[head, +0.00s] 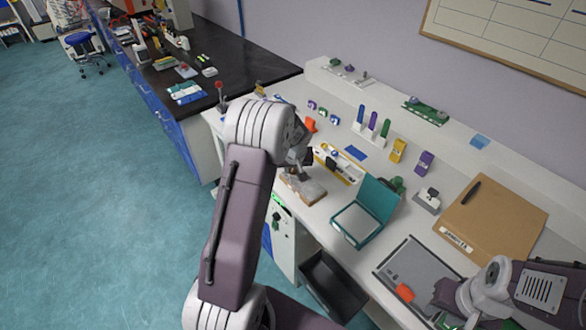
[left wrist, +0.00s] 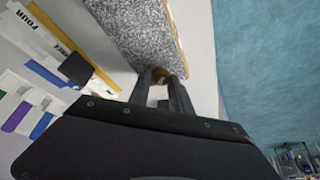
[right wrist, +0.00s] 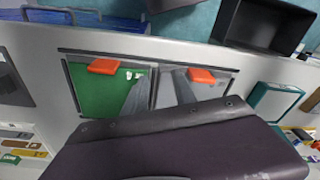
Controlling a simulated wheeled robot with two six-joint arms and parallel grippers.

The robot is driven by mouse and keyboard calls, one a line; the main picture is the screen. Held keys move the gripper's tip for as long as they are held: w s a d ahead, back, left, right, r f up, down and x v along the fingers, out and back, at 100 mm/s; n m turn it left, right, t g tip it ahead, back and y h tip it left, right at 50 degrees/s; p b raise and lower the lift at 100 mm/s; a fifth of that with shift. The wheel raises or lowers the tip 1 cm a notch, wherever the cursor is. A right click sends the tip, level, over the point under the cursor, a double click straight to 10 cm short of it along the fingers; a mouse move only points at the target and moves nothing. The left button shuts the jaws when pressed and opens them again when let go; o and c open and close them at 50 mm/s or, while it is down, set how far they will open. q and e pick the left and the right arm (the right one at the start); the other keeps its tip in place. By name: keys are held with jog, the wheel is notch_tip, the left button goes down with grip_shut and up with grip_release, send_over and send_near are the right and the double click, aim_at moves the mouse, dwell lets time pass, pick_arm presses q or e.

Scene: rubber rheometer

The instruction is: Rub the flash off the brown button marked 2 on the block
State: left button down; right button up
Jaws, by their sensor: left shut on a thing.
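The block (head: 313,190) lies near the table's front edge in the head view. Its speckled grey face and tan edge show in the left wrist view (left wrist: 142,40). My left gripper (head: 304,174) is over the block in the head view. Its fingers (left wrist: 163,78) are closed on a small brown button (left wrist: 159,73), beside the block's near end in the left wrist view. Whether the button touches the block I cannot tell, and no number is visible on it. My right gripper (right wrist: 160,86) is open and empty, over a flat two-panel tray (right wrist: 154,95).
A teal case (head: 384,198) stands right of the block. A white tray with yellow edging (head: 345,158) is behind it. The flat tray (head: 425,262) has orange pieces (right wrist: 103,66). A black bin (head: 330,285) is below the table's front edge. A brown folder (head: 500,215) lies at right.

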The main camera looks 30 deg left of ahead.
jog(key=shift+f, duration=0.15)
dwell(0.3)
pick_arm(q)
jog(key=c, duration=1.1)
grip_release()
jog(key=shift+d, duration=0.1)
pick_arm(e)
jog(key=shift+d, duration=0.1)
pick_arm(q)
jog(key=shift+r, duration=0.1)
jog(key=shift+r, duration=0.15)
grip_shut()
